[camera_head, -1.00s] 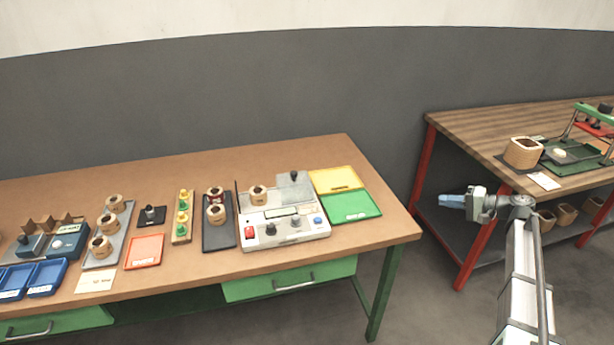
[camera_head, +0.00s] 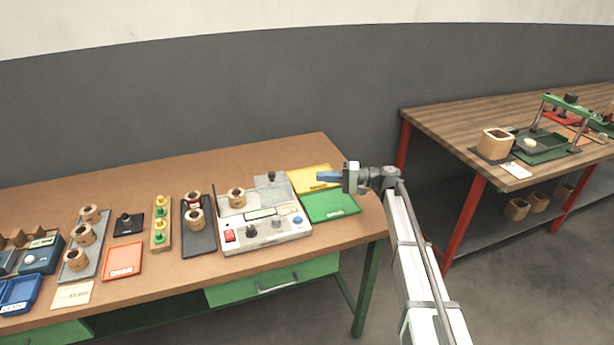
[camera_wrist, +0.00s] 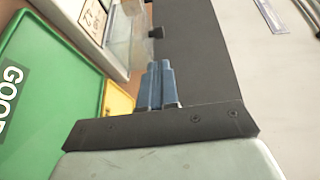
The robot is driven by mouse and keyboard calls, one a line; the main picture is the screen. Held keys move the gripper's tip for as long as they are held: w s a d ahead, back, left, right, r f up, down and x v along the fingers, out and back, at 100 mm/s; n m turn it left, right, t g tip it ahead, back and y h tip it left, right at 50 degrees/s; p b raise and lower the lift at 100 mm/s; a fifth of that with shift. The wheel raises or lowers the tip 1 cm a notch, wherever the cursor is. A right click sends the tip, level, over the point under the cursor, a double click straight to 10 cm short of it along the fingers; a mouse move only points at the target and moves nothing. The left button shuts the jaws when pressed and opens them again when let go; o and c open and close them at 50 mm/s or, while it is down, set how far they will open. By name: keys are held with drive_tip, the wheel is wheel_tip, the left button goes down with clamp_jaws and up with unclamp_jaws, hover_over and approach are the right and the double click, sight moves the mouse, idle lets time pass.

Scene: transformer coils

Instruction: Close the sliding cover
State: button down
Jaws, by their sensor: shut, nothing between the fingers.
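The test box (camera_head: 262,236) is white, with a red switch, knobs and a display, on the brown table. Its clear sliding cover (camera_head: 275,192) with a black knob (camera_head: 271,175) stands at the box's back right, beside a wooden coil (camera_head: 237,197) that is uncovered. In the wrist view the clear cover (camera_wrist: 128,42) and its dark knob (camera_wrist: 155,32) show beyond my fingers. My gripper (camera_head: 322,176) is shut and empty, right of the cover and apart from it, above the yellow tray. Its blue fingers (camera_wrist: 160,70) are together in the wrist view.
A yellow tray (camera_head: 312,179) and a green tray (camera_head: 330,206) lie right of the box. A black tray with coils (camera_head: 198,240) lies close on its left. A thin upright rod rises at the box's left back. A second table (camera_head: 455,125) stands at the right.

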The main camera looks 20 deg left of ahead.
sight(285, 182)
drive_tip(key=x, duration=1.3)
drive_tip(key=shift+a+f, duration=0.1)
drive_tip(key=s+a, duration=0.9)
drive_tip(key=shift+s+a, duration=0.5)
